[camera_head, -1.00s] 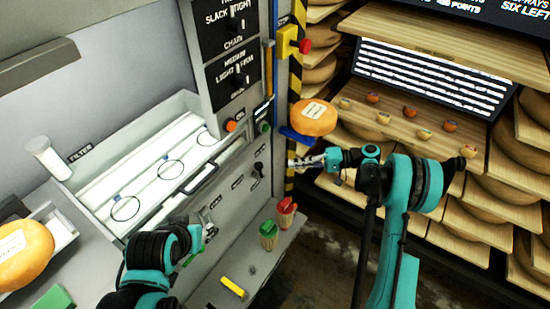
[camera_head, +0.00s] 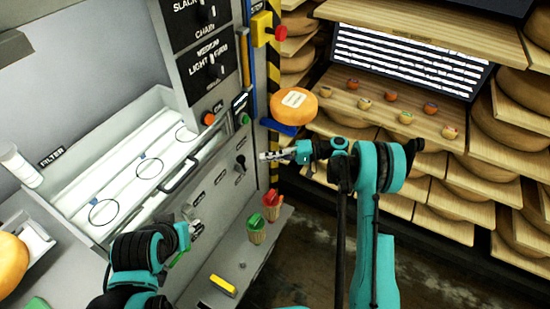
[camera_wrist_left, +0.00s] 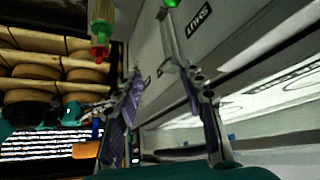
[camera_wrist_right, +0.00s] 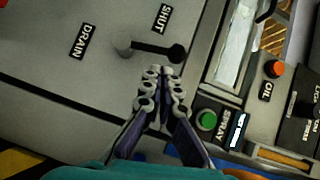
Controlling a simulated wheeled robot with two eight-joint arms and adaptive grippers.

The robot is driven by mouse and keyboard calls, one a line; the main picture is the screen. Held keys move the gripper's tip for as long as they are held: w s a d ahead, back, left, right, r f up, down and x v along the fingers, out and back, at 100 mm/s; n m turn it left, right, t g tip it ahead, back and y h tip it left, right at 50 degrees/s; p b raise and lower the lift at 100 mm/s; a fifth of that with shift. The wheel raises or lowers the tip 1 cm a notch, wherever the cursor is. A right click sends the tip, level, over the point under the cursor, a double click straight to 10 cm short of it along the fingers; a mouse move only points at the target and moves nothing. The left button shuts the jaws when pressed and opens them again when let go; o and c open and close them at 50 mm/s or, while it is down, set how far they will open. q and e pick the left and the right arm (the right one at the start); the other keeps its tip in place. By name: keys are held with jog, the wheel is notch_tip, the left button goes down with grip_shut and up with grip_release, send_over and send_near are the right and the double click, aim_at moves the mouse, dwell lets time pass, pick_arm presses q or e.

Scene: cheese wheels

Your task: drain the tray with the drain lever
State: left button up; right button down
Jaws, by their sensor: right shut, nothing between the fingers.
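The drain lever (camera_wrist_right: 155,47) is a dark bar with a black knob on the grey panel, between the DRAIN and SHUT labels in the right wrist view; it also shows small in the head view (camera_head: 240,163). My right gripper (camera_wrist_right: 161,72) is shut and empty, its tips close to the black knob; contact cannot be told. In the head view it (camera_head: 264,156) points left at the panel. The white tray (camera_head: 72,190) has several dark rings in it. My left gripper (camera_wrist_left: 150,75) is open beside the lower panel, near another SHUT label.
Green (camera_wrist_right: 207,121) and orange (camera_wrist_right: 274,68) buttons sit beside the lever. An orange cheese wheel (camera_head: 293,105) stands on a blue support behind my right gripper. Red and green-topped holders (camera_head: 255,228) and a yellow block (camera_head: 222,285) are below. Cheese shelves fill the right.

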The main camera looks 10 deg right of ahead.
pick_arm(q)
jog(key=shift+f+b, duration=0.6)
jog(key=shift+f, duration=0.15)
pick_arm(e)
jog(key=a, duration=0.4)
jog(key=shift+w+a+f, duration=0.15)
jog(key=shift+a+f, duration=0.05)
jog(key=shift+a, duration=0.2)
pick_arm(q)
jog(key=shift+r, duration=0.1)
jog(key=shift+s+r+p, duration=0.2)
jog(key=shift+p, duration=0.1)
pick_arm(e)
jog(key=shift+s+a+r+n+h, duration=0.1)
jog(key=shift+s+n+h, duration=0.1)
jog(key=shift+n+h, duration=0.25)
pick_arm(q)
jog(key=shift+r, duration=0.15)
pick_arm(e)
jog(key=shift+s+a+n, duration=0.1)
jog(key=shift+n, duration=0.35)
pick_arm(q)
jog(key=shift+s+r+p, duration=0.15)
jog(key=shift+s+p, duration=0.1)
jog(key=shift+p, duration=0.1)
pick_arm(e)
jog(key=shift+s+a+t+h, duration=0.1)
jog(key=shift+t+h, duration=0.2)
jog(key=shift+h, duration=0.05)
